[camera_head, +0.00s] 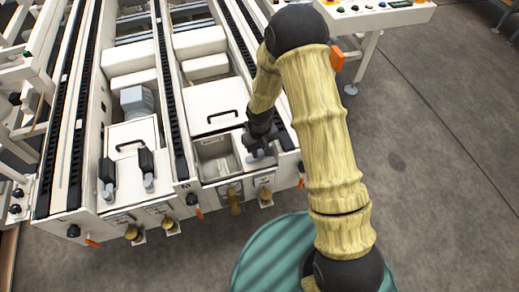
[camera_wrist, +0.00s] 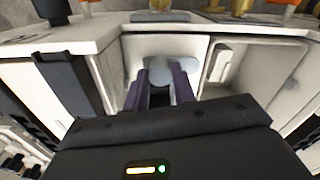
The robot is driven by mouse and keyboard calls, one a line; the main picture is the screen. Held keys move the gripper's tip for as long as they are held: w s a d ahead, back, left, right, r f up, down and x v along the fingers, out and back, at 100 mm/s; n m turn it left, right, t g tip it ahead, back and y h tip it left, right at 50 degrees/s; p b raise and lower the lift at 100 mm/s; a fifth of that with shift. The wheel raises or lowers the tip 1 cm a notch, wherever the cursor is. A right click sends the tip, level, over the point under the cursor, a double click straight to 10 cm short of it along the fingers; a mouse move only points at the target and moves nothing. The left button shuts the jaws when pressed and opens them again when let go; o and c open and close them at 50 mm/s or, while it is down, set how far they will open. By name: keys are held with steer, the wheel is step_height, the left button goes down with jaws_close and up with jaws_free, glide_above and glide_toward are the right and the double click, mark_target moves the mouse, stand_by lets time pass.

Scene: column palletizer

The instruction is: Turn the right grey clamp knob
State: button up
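My gripper (camera_head: 261,150) hangs low at the front of the right-hand lane, beside an open compartment. In the wrist view my gripper (camera_wrist: 162,72) has its two dark fingers apart. A rounded light grey knob (camera_wrist: 189,68) shows at and between the fingertips, partly hidden by them. I cannot tell whether the fingers touch it. In the head view the knob at my gripper is mostly hidden by the gripper itself. Two other grey knobs, one (camera_head: 108,191) and another (camera_head: 148,183), stand on the left-hand lane below black blocks.
The open compartment (camera_head: 215,158) lies just left of my gripper. A white lid with a black handle (camera_head: 222,116) lies behind it. Several brass knobs (camera_head: 234,201) line the front face. A control panel (camera_head: 375,12) stands at the back right. The floor at right is clear.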

steer(key=c, duration=0.4)
steer(key=shift+o, duration=0.2)
steer(key=shift+r+m, duration=0.1)
steer(key=shift+m, duration=0.3)
steer(key=m+p, duration=0.2)
steer(key=m, duration=0.1)
steer(key=shift+m, duration=0.3)
steer(key=m+p, duration=0.2)
steer(key=m, duration=0.2)
steer(key=shift+r, duration=0.1)
steer(key=m+p, duration=0.3)
steer(key=m, duration=0.3)
steer(key=shift+w, duration=0.1)
steer(key=shift+m+p, duration=0.85)
steer(key=shift+m, duration=0.95)
